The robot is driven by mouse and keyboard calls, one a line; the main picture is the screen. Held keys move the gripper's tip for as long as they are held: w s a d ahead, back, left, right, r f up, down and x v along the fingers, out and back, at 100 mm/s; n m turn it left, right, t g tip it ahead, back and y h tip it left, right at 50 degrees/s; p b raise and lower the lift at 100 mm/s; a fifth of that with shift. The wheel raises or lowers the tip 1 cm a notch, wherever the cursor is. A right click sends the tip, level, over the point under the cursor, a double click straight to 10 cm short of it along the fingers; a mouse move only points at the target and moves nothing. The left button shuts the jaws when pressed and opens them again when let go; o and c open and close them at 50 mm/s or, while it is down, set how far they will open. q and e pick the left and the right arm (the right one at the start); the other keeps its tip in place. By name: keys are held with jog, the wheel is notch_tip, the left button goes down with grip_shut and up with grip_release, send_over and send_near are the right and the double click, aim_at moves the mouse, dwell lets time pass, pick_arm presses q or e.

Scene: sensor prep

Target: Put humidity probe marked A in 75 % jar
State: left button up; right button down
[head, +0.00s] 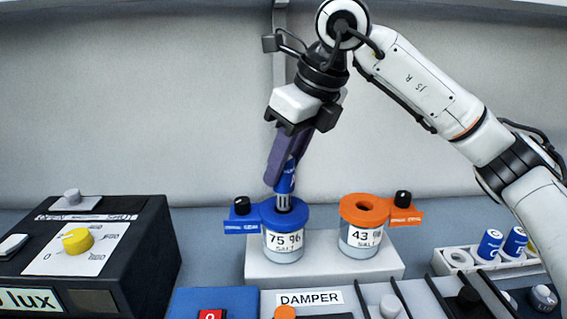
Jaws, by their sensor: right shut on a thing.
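My right gripper (286,160) comes down from above and is shut on a blue probe (286,179). The probe is nearly upright, with its silver lower part (283,201) at the opening of the 75 % jar (284,242). How deep the tip is in the jar cannot be seen. The mark on the held probe is mostly hidden by the fingers. The 75 % jar has a blue lid with a blue side tab and a black knob (242,205). My left gripper is not in view.
The 43 % jar (362,238), with an orange lid and open hole, shares the white stand (262,272). A white rack (485,267) at right holds blue-capped probes. A black lux box (140,240) stands left; a DAMPER panel (310,298) is in front.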

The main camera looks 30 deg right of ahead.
aim_at(284, 185)
jog(key=shift+f+b, duration=1.3)
jog(key=shift+f, duration=0.7)
dwell(3.3)
jog(key=c, duration=1)
grip_release()
